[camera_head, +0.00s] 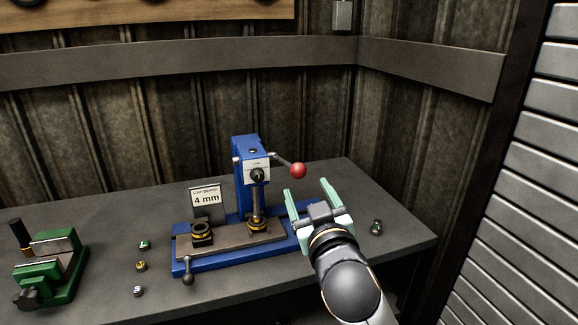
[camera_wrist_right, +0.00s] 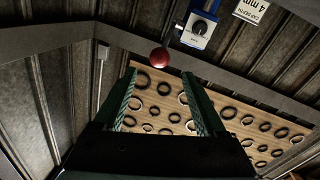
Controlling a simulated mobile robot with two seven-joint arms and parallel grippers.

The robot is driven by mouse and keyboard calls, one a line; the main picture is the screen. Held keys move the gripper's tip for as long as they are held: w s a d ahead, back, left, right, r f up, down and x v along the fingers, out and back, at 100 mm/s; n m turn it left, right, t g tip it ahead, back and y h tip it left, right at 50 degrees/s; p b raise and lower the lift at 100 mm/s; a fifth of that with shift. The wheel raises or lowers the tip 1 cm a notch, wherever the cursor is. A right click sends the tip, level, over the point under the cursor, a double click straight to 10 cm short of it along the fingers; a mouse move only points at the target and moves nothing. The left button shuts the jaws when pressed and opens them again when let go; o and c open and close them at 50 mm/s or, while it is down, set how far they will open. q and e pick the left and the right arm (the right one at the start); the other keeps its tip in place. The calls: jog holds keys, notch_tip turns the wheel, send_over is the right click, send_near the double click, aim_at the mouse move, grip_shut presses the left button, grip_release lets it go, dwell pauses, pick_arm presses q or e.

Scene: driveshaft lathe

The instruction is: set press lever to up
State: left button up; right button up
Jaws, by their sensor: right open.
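The blue press (camera_head: 243,180) stands on the grey bench. Its lever (camera_head: 282,161) sticks out to the right from the press head and ends in a red ball knob (camera_head: 298,170). The knob also shows in the right wrist view (camera_wrist_right: 159,57), just beyond the fingertips and near the middle between them. My right gripper (camera_head: 309,188) is open and empty, with its green fingers just below and to the right of the knob, apparently not touching it. My left gripper is not in view.
A sign reading 4 mm (camera_head: 206,197) stands on the press base. A green vise (camera_head: 47,268) sits at the left. Several small parts lie on the bench (camera_head: 340,175), one right of my arm (camera_head: 376,227). Corrugated walls close off the back; a slatted shutter (camera_head: 530,190) is at right.

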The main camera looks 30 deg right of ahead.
aim_at(295, 165)
jog(key=p+x, duration=0.1)
jog(key=x, duration=1.1)
jog(key=shift+w+p, duration=0.15)
jog(key=shift+p, duration=0.2)
grip_shut()
dwell(0.9)
